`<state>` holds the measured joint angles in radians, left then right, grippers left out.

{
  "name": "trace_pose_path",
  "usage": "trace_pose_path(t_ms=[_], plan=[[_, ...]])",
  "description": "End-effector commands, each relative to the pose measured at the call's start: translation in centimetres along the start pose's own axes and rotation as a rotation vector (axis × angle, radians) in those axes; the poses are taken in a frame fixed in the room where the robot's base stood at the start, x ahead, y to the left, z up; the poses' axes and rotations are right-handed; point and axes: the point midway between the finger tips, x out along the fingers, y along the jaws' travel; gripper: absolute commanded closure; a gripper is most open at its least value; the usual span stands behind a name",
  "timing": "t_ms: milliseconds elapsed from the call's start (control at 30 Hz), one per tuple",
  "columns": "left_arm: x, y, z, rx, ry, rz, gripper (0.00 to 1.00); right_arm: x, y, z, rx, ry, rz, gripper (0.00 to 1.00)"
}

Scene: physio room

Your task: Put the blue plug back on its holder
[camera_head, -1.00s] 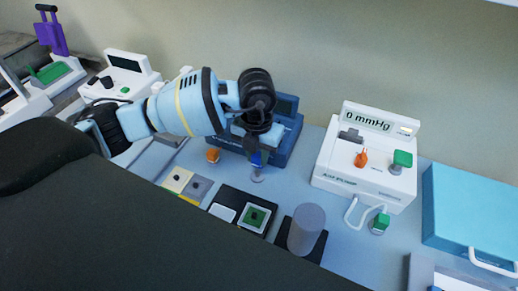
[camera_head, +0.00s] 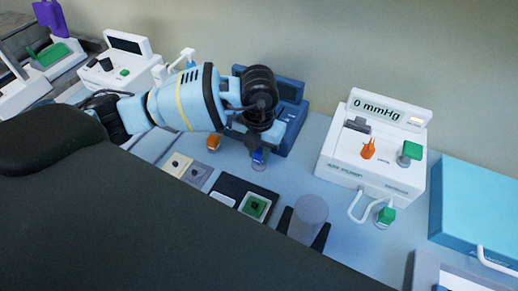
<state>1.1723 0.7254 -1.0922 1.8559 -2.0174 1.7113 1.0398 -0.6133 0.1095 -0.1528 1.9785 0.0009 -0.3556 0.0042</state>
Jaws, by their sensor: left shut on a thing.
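The blue plug (camera_head: 260,156) is small and shows just below the fingers of my left gripper (camera_head: 255,146), which is shut on it. The dark gripper hides the plug's upper part. A small pale round holder (camera_head: 259,166) stands on the table directly below the plug. The plug looks roughly upright and very close to the holder; I cannot tell whether it is seated.
A dark blue device (camera_head: 290,88) stands behind the gripper, an orange plug (camera_head: 214,143) to its left. A light blue box (camera_head: 478,205) is at far right.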

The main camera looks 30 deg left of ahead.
Motion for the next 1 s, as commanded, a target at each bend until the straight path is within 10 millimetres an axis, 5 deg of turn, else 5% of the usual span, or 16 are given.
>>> trace_pose_path(t_ms=[1000], plan=[[0.02, -0.03, 0.01, 0.0, 0.001, 0.0, 0.89, -0.1, 0.18, -0.61, -0.006, 0.011, 0.002, 0.6]])
